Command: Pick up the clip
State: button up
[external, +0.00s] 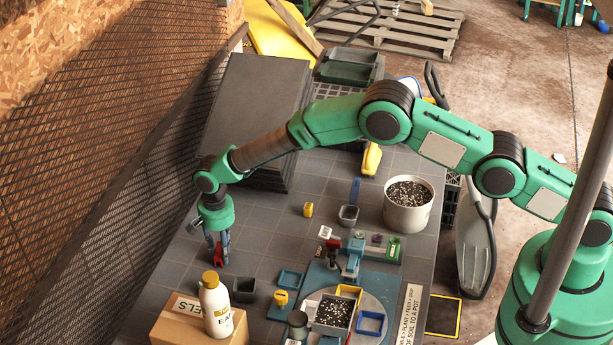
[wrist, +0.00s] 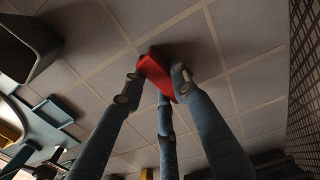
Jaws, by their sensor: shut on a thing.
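The clip (wrist: 157,76) is a small red piece in the wrist view, held between the fingertips of my gripper (wrist: 156,84). My gripper is shut on it, with one finger on each side and a third finger below in the picture. In the external view my gripper (external: 217,252) points down at the left part of the table, and the red clip (external: 218,258) shows between its fingers. I cannot tell whether the clip touches the table.
A dark square pot (external: 244,290) stands just right of my gripper. A cardboard box (external: 185,322) with a white bottle (external: 216,308) is in front. A blue tray (external: 290,279) and a turntable fixture (external: 368,318) lie to the right. A mesh wall (external: 120,180) runs along the left.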

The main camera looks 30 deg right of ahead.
jog(key=shift+r, duration=0.15)
jog(key=shift+r, duration=0.8)
notch_tip(320, 180, up, 2)
jog(key=shift+p, duration=0.4)
jog(key=s+d, duration=0.3)
jog(key=s, duration=0.1)
jog(key=s+d+p, duration=0.1)
jog(key=s+d, duration=0.2)
jog(key=d, duration=0.1)
jog(key=s+d+r, duration=0.1)
jog(key=s+d, duration=0.2)
jog(key=s, duration=0.1)
jog(key=shift+s+d+r, duration=0.1)
jog(key=shift+s+d, duration=0.25)
jog(key=shift+d, duration=0.05)
